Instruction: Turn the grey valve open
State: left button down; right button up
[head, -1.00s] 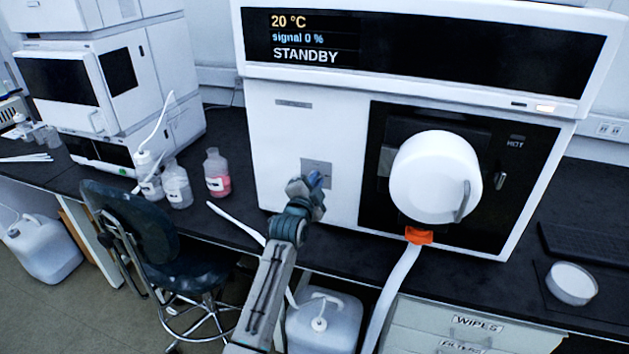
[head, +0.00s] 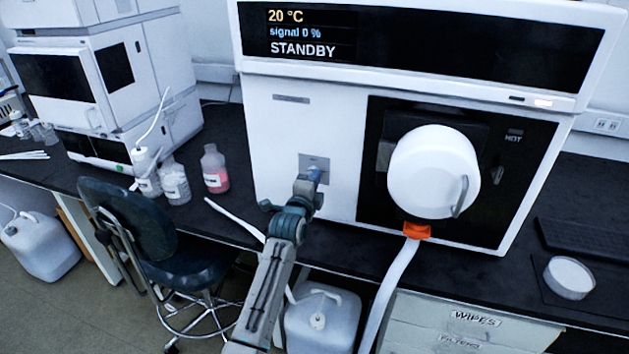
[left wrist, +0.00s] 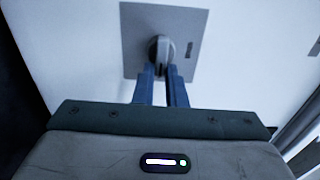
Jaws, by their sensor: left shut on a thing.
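The grey valve (left wrist: 161,48) is a round knob on a square grey plate (left wrist: 135,25) on the front of the white instrument. In the head view the plate (head: 307,160) shows low on the instrument's left half, and my gripper mostly hides the knob. My left gripper (left wrist: 163,72) has its two blue fingers on either side of the knob and is shut on it. It comes from below and in front in the head view (head: 315,176). The knob's bar looks close to upright in the left wrist view. My right gripper is in neither view.
The instrument (head: 290,120) reads STANDBY, 20 °C, signal 0 %. A round white door (head: 430,170) and an orange fitting (head: 416,231) are right of the valve. Bottles (head: 215,170) stand left on the dark bench. A chair (head: 135,220) stands in front.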

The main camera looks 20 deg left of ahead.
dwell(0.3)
pick_arm(q)
jog(key=c, duration=1.5)
grip_release()
jog(key=shift+s+a+b, duration=0.2)
jog(key=shift+s+b, duration=0.8)
jog(key=shift+s, duration=4.4)
